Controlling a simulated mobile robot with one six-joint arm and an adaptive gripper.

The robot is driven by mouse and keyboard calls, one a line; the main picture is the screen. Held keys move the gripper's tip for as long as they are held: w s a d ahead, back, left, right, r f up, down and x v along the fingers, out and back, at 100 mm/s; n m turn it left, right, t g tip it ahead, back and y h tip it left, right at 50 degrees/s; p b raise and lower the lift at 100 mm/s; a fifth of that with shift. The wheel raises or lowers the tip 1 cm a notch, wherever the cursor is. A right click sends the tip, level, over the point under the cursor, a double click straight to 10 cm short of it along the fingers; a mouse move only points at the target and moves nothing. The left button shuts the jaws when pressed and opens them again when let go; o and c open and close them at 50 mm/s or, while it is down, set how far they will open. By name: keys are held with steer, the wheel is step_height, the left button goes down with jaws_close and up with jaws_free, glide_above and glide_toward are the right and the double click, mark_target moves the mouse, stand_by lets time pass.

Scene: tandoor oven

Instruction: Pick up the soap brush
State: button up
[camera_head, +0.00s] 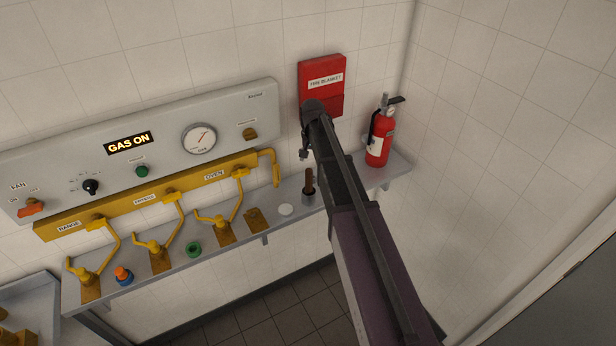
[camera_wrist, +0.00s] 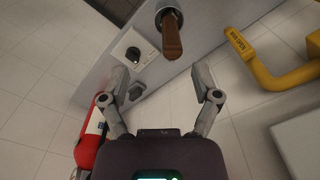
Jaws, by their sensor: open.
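The soap brush appears to be the item with a brown handle (camera_head: 309,178) standing upright in a small grey holder (camera_head: 308,196) on the wall shelf. In the wrist view its brown handle (camera_wrist: 173,38) and the grey holder (camera_wrist: 168,10) are at the top, beyond the fingertips and slightly right of centre. My gripper (camera_wrist: 162,82) is open, with nothing between its fingers. The handle is apart from both fingers. In the head view my arm hides most of the gripper; a small dark part of it shows just above the handle.
A red fire extinguisher (camera_head: 381,135) stands right of my arm on the grey shelf (camera_head: 212,237). A red fire blanket box (camera_head: 321,82) is on the wall. Yellow gas pipes (camera_head: 240,200) are to the left. The wrist view shows a white plate with a black knob (camera_wrist: 133,53).

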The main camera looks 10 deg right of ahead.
mark_target(309, 170)
steer(key=shift+m, duration=0.3)
steer(key=w+r+p, duration=0.1)
steer(key=w+r, duration=0.1)
steer(key=w, duration=0.1)
steer(key=shift+r+p, duration=0.35)
steer(key=shift+f, duration=0.1)
step_height(309, 170, down, 8)
steer(key=b, duration=0.8)
steer(key=shift+f+b, duration=0.15)
steer(key=shift+b, duration=0.15)
steer(key=shift+f, duration=0.1)
steer(key=shift+a+f+b, duration=0.2)
steer(key=shift+f+b, duration=2.4)
steer(key=shift+b, duration=0.05)
steer(key=shift+c, duration=0.2)
jaws_close()
